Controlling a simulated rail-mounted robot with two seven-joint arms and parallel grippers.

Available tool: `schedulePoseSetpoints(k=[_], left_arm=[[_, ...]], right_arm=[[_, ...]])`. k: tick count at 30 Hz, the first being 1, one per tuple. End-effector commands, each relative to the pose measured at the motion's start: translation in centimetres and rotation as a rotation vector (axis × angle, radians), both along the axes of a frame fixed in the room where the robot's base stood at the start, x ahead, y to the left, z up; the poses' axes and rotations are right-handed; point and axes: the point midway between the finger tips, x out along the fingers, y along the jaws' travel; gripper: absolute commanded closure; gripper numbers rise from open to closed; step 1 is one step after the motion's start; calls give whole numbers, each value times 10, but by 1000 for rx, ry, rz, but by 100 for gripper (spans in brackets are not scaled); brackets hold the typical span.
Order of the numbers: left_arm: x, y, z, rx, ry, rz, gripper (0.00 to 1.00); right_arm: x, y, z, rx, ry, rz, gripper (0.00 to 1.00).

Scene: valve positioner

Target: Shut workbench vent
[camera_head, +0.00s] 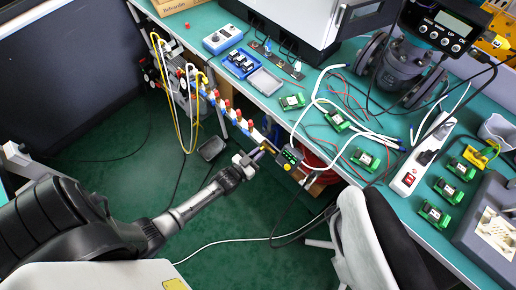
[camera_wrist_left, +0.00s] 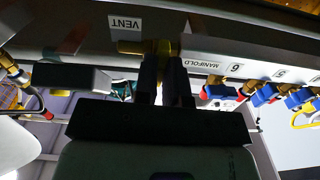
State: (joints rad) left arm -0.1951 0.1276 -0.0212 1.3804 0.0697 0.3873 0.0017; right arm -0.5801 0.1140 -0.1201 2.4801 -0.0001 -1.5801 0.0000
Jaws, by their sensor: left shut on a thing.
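The workbench vent valve shows in the left wrist view as a brass fitting (camera_wrist_left: 130,47) beside the label "VENT" (camera_wrist_left: 126,23), on a grey rail under the bench edge. My left gripper (camera_head: 262,152) reaches the bench's front edge in the head view. In the left wrist view its dark fingers (camera_wrist_left: 166,72) are shut on the brass part of the vent valve. The fingers hide most of the handle, so I cannot tell its angle. My right gripper is not in view.
Manifold valves (camera_head: 222,104) with blue and red parts line the bench edge beside the vent. A small black device with a green display (camera_head: 291,155) is just right of my gripper. A chair (camera_head: 362,235) stands in front of the bench. Green floor (camera_head: 125,165) is mostly open.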

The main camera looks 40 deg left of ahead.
Motion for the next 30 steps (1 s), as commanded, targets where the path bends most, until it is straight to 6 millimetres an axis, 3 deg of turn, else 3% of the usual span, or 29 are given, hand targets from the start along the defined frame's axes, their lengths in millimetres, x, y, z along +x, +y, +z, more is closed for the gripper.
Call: schedulePoseSetpoints(k=[22, 23, 30], left_arm=[[0, 0, -1, -73, 3, 1, 100], [0, 0, -1, -72, 3, 1, 87], [0, 0, 0, -71, 2, 1, 64]], right_arm=[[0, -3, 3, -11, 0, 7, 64], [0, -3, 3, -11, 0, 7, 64], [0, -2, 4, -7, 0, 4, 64]])
